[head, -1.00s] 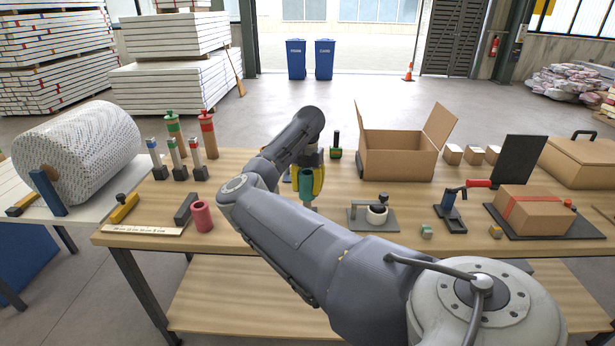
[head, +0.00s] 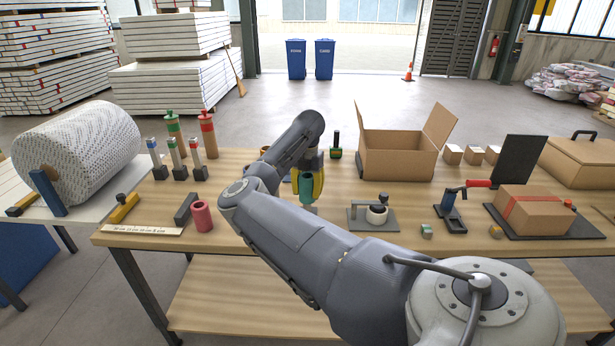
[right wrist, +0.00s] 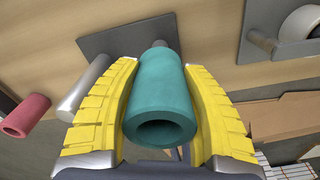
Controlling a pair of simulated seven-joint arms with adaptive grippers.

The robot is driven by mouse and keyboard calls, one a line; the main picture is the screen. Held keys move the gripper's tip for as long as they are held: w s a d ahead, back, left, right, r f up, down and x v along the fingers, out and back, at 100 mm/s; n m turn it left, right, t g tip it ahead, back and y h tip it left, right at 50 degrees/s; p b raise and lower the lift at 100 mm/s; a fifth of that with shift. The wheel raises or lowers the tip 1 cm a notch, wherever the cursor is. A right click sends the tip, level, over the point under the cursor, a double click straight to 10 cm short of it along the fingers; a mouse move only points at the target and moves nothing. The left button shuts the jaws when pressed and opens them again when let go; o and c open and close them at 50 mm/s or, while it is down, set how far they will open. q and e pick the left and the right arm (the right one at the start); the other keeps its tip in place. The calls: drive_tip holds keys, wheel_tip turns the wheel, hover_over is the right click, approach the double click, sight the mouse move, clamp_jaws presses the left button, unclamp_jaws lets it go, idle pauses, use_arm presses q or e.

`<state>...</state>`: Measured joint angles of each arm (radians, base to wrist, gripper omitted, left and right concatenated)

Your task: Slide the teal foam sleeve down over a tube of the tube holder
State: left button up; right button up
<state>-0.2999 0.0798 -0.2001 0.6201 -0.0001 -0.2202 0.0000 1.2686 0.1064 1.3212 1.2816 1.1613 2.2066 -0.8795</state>
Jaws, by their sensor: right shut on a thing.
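My right gripper (right wrist: 160,105) is shut on the teal foam sleeve (right wrist: 160,85), its yellow finger pads on either side of it. One open end of the sleeve faces the wrist camera, and its hole looks dark. In the head view the sleeve (head: 306,189) hangs over the table in the gripper (head: 309,182). The tube holder shows as a grey plate (right wrist: 118,38) with a silver tube (right wrist: 84,88) left of the gripper. A darker tube (right wrist: 168,27) partly shows beyond the sleeve's far end; I cannot tell whether the sleeve touches it. My arm hides most of the holder in the head view.
A pink foam sleeve (head: 203,216) stands on the table at the left, near a dark block (head: 186,208).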

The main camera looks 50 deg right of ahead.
sight(307, 204)
drive_tip(key=shift+f, duration=3.15)
idle(1.9)
drive_tip(key=o, duration=1.5)
drive_tip(key=shift+r, duration=3.5)
drive_tip(key=shift+d, duration=0.1)
